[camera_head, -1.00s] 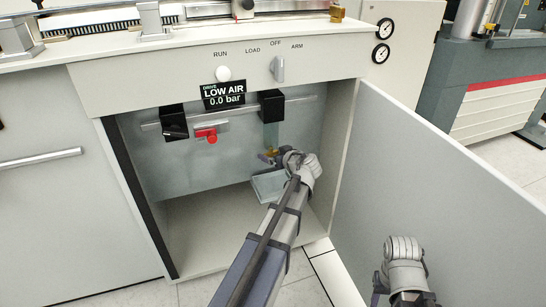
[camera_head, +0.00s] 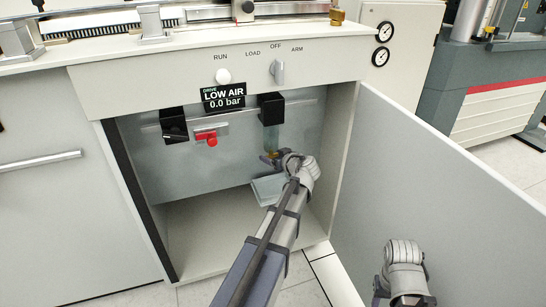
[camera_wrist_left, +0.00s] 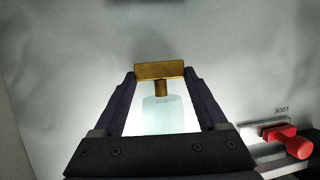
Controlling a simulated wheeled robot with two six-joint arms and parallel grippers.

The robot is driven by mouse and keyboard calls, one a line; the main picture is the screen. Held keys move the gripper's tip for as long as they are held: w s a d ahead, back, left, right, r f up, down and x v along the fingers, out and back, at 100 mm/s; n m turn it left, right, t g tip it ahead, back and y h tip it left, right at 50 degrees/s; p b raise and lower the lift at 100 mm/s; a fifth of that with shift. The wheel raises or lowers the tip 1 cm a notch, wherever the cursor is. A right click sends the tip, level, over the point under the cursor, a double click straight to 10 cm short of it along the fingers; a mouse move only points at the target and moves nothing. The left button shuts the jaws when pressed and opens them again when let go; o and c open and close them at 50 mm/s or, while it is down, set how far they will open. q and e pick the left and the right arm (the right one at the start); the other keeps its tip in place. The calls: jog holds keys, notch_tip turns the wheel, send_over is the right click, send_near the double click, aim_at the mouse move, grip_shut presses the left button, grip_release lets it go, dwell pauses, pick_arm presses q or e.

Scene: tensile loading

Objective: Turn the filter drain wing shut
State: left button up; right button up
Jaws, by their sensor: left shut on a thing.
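The brass drain wing (camera_wrist_left: 160,71) is a short flat bar on a stem, under the pale translucent filter bowl (camera_wrist_left: 163,115). In the left wrist view it lies crosswise between the fingertips of my left gripper (camera_wrist_left: 160,76), which is shut on it. In the head view my left gripper (camera_head: 270,157) is inside the open cabinet, at the bottom of the filter bowl (camera_head: 271,137). The wing is mostly hidden there by the gripper. My right gripper (camera_head: 402,298) is at the bottom right, cut by the frame edge, away from the filter; its fingers do not show clearly.
A grey-blue tray (camera_head: 267,189) is below the filter. A red knob (camera_head: 212,141) is to the left on the same rail, also in the left wrist view (camera_wrist_left: 299,148). The open door (camera_head: 430,190) bounds the right. A display (camera_head: 224,97) reads LOW AIR 0.0 bar.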

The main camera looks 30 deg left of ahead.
pick_arm(q)
jog(key=shift+c, duration=0.9)
jog(key=shift+s+a+m+t+h, duration=0.1)
jog(key=shift+s+m+t+h, duration=0.15)
jog(key=shift+m+t+h, duration=0.2)
jog(key=shift+w+m+t+h, duration=0.15)
jog(key=shift+m+t+h, duration=0.1)
jog(key=shift+m, duration=0.1)
jog(key=o, duration=1.3)
jog(key=p+v, duration=0.3)
jog(key=v, duration=0.4)
jog(key=shift+s+d, duration=0.25)
jog(key=shift+d, duration=0.1)
